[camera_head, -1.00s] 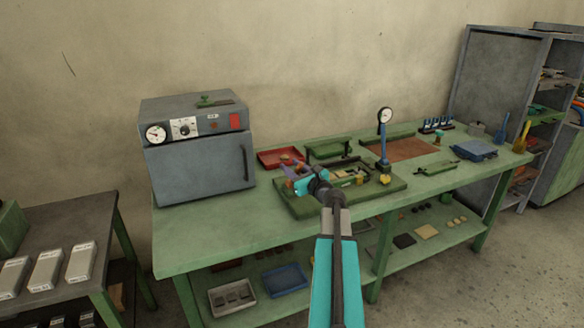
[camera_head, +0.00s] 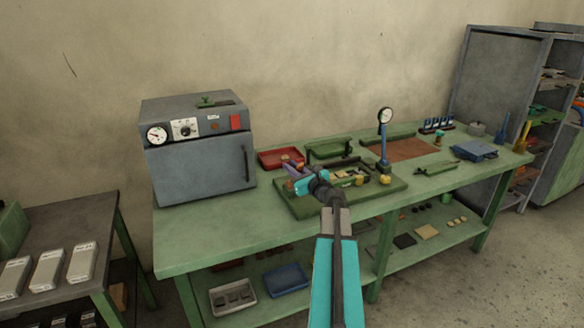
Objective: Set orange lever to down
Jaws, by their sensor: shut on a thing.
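My gripper (camera_head: 294,180) reaches over the left part of the green fixture board on the workbench. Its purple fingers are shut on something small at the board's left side. A small patch of orange, which looks like the orange lever (camera_head: 299,165), shows right by the fingers. Most of the lever is hidden behind my gripper and wrist, so I cannot tell its exact angle. The green board (camera_head: 300,211) lies flat on the bench, with a green press frame (camera_head: 328,149) at its back.
A grey oven (camera_head: 200,172) stands at left on the green bench (camera_head: 220,232). A red tray (camera_head: 270,160) lies behind my gripper. A blue dial gauge stand (camera_head: 384,143) rises to the right. The bench front left of the board is clear.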

